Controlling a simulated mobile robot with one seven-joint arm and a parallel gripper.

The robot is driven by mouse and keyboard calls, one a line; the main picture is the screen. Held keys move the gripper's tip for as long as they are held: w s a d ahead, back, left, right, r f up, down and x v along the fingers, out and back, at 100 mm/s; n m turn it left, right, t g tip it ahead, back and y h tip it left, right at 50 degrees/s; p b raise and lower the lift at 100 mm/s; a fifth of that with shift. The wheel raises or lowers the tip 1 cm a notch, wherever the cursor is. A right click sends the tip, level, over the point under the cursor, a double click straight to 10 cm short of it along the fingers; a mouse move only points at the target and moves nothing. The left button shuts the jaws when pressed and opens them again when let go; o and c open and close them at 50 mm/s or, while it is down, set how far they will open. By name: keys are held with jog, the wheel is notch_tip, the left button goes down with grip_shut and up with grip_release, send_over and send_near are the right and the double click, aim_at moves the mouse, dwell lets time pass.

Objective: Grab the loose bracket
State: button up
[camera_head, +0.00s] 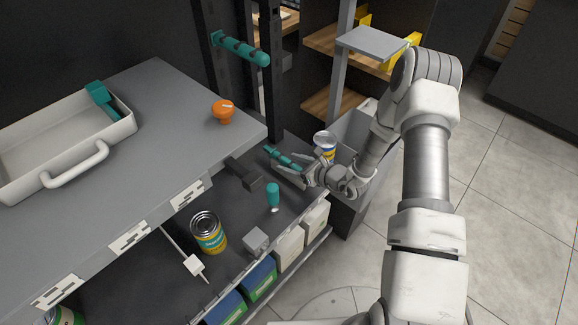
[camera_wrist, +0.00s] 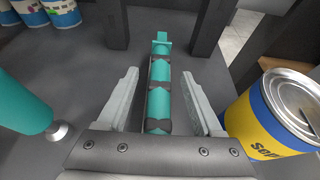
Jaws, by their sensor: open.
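The loose bracket is a teal bar with dark bands and a small square end. It lies on the dark lower shelf in the head view (camera_head: 279,156), and in the wrist view (camera_wrist: 158,103) it runs lengthwise between my fingers. My gripper (camera_head: 286,163) is open, with one finger on each side of the bracket. In the wrist view (camera_wrist: 159,76) gaps show between the bar and both fingers. The bar's near end is hidden behind the gripper's palm edge.
A similar teal bracket (camera_head: 240,48) is fixed on the dark post. A yellow-blue can (camera_wrist: 268,118) stands close to my right finger. A teal cylinder (camera_wrist: 22,102) is on the left. The grey counter (camera_head: 180,110) overhangs the shelf, with an orange item (camera_head: 223,113) on it.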

jog(key=shift+w, duration=0.1)
grip_shut()
dwell(0.3)
jog(key=shift+r, duration=0.15)
